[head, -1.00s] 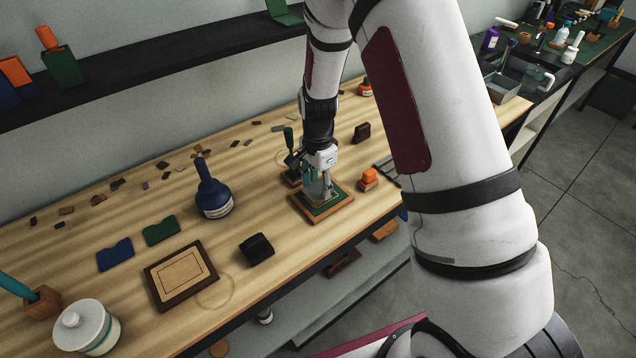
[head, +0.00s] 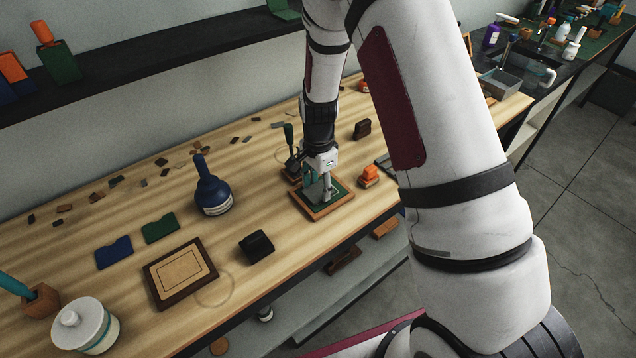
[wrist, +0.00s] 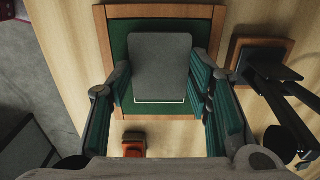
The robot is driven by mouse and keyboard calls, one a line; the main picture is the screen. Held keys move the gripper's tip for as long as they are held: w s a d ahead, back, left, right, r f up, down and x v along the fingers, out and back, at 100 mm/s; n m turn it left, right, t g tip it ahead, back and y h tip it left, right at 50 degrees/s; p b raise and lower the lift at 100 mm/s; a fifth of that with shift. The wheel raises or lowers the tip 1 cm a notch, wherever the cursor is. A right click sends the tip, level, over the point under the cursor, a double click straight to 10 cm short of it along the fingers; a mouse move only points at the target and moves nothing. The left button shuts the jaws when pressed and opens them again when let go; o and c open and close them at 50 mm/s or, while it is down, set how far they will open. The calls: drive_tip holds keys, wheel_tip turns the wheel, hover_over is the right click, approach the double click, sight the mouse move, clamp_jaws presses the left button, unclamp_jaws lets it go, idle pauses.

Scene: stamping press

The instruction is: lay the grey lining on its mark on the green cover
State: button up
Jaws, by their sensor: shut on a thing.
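The grey lining (wrist: 160,62) is a flat rounded rectangle with a pale line near its lower edge in the wrist view. My gripper (wrist: 161,77) is shut on its two side edges, one finger on each side. The green cover (wrist: 118,42) lies beneath it in a wooden frame and shows around the lining; it also shows in the head view (head: 341,190). Whether the lining touches the cover or hangs just above it I cannot tell. The mark is not visible. In the head view my gripper (head: 318,188) hides most of the lining.
A small press with a dark lever (wrist: 275,85) stands close on the right in the wrist view. An orange-topped block (wrist: 134,145) is near the frame. A blue bottle (head: 212,190), black block (head: 256,246) and framed tan board (head: 180,275) stand left on the bench.

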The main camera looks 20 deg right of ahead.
drive_tip(key=shift+f, duration=0.3)
drive_tip(key=o, duration=1)
drive_tip(key=shift+o, duration=0.2)
drive_tip(key=shift+c, duration=0.7)
drive_tip(key=shift+r+p, duration=0.85)
drive_tip(key=shift+r, duration=2.7)
